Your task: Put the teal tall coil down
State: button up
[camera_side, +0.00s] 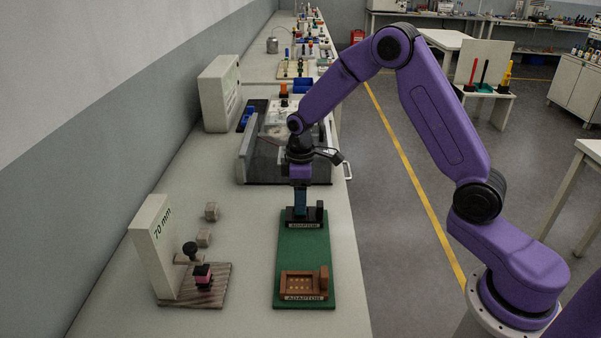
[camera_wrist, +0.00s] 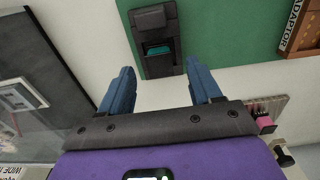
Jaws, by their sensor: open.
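A teal piece, which looks like the coil, shows in the wrist view (camera_wrist: 158,50) inside the black adaptor (camera_wrist: 154,18). Only a small part of it shows, so its height cannot be told. My gripper (camera_wrist: 158,65) has its two blue fingers wide apart with nothing held between them, and the teal piece lies just beyond the fingertips. In the side view my gripper (camera_side: 300,211) points straight down over the black adaptor (camera_side: 304,225) at the far end of the green board. There the fingers hide the coil.
The green board (camera_side: 304,252) also carries a brown adaptor (camera_side: 301,285) at its near end. To the left stands a wooden base with a "70 mm" panel (camera_side: 160,235) and a black-and-pink part (camera_side: 203,276). Two grey blocks (camera_side: 211,211) lie behind it. A grey tray (camera_side: 257,165) stands behind my gripper.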

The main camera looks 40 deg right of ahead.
notch_tip(320, 180, up, 9)
jog(key=s+a+r+n, duration=0.1)
jog(key=s+a+r, duration=0.15)
jog(key=s, duration=0.45)
jog(key=s+a+r+n, duration=0.1)
jog(key=s+a, duration=0.3)
jog(key=s, duration=0.4)
jog(key=s+d, duration=0.2)
jog(key=s, duration=0.7)
jog(key=s+d+n, duration=0.1)
jog(key=s, duration=0.9)
jog(key=shift+d+f+n, duration=0.3)
jog(key=shift+d+f, duration=0.05)
dwell(0.6)
